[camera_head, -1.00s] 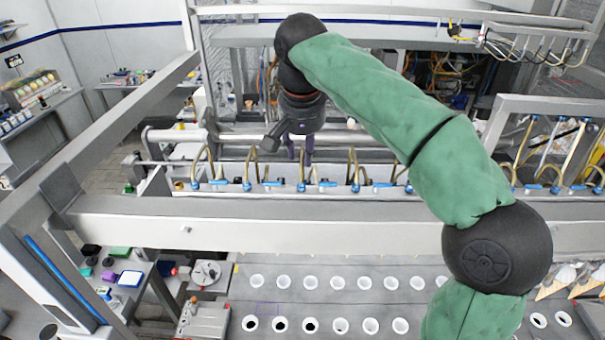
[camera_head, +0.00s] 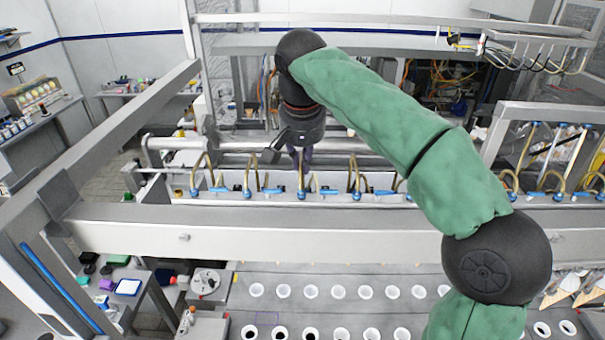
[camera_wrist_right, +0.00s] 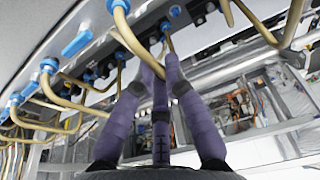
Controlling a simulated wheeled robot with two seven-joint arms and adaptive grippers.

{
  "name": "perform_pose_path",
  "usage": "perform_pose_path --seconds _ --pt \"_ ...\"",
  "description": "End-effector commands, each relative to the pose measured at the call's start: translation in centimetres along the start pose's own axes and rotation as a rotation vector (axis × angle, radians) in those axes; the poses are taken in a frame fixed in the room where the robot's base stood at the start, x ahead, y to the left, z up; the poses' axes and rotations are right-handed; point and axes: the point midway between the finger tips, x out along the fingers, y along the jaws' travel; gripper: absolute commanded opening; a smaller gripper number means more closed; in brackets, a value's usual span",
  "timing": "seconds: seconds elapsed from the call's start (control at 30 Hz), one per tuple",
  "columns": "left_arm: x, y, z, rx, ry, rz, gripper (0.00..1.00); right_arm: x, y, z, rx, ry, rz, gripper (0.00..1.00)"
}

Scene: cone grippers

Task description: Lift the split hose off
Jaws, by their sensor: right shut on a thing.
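My right gripper (camera_head: 302,163) reaches over the long rail to the row of tan hoses with blue fittings. In the right wrist view, the purple fingers of the right gripper (camera_wrist_right: 166,72) are closed together around a tan hose (camera_wrist_right: 127,34). This hose comes from a blue fitting (camera_wrist_right: 118,5) and bends into the fingertips. The fingers hide part of the held hose, and I cannot make out a split in it. In the head view the hose is mostly hidden behind the gripper and a blue fitting (camera_head: 301,195). My left gripper is not in view.
Neighbouring tan hoses (camera_head: 249,173) stand close on both sides along the metal trough. A wide steel beam (camera_head: 300,232) crosses in front. A tray with rows of white cups (camera_head: 312,291) lies nearer. Metal frame posts stand at the left.

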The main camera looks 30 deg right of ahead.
Motion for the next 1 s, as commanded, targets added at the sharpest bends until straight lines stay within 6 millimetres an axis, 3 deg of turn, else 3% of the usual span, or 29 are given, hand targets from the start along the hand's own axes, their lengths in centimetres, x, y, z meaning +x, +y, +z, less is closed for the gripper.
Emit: perform_pose_path --seconds 1.0 --pt "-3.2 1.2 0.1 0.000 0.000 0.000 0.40 -3.4 0.0 -0.9 0.000 0.000 0.000 0.00"
